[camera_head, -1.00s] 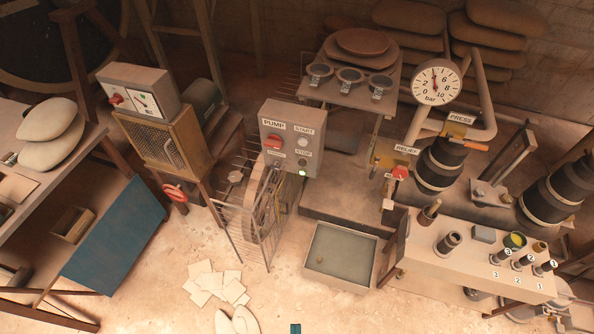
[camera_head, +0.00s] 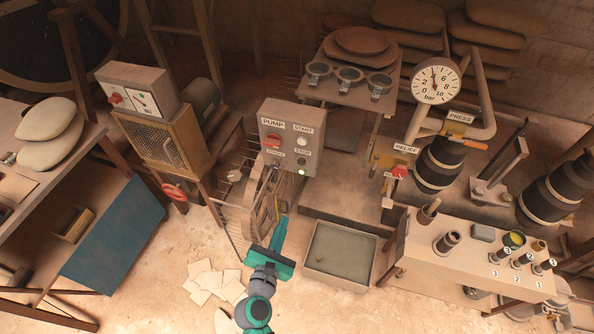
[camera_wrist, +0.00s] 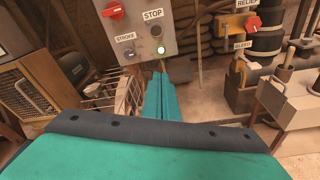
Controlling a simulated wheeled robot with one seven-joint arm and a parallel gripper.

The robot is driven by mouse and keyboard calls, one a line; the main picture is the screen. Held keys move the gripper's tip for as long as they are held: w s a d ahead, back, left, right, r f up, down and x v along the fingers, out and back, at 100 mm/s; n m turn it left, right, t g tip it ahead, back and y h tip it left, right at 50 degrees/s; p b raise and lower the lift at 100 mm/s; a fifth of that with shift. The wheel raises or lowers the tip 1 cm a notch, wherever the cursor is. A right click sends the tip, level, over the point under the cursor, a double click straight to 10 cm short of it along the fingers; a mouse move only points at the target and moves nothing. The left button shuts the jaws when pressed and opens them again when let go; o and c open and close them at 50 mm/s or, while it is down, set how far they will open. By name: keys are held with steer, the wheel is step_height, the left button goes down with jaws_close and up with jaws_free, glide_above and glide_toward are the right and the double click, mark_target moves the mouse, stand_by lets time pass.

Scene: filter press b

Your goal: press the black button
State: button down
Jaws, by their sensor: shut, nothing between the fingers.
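The black button (camera_head: 302,161) sits under the STOP label on the grey pump panel (camera_head: 266,160). In the wrist view the black button (camera_wrist: 156,31) is near the top, just above a lit green lamp (camera_wrist: 161,50). My gripper (camera_head: 283,220) is shut and empty, in front of and below the panel in the head view. In the wrist view its fingertips (camera_wrist: 159,75) point up toward the panel, under the green lamp, apart from the button. Nothing hides the button in either view.
The panel also bears a red knob (camera_head: 273,141), a white START button (camera_head: 302,141) and a small STROKE switch (camera_wrist: 129,54). A wire cage (camera_head: 232,215) stands left of my gripper. A shallow tank (camera_head: 340,265) stands to its right.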

mark_target(301, 163)
steer(key=w+r+n+h, duration=0.1)
steer(key=w+r+n, duration=0.2)
steer(key=w+r, duration=0.1)
steer(key=shift+w+r+t+h, duration=0.2)
steer(key=shift+t+h, duration=0.2)
steer(key=x, duration=1.4)
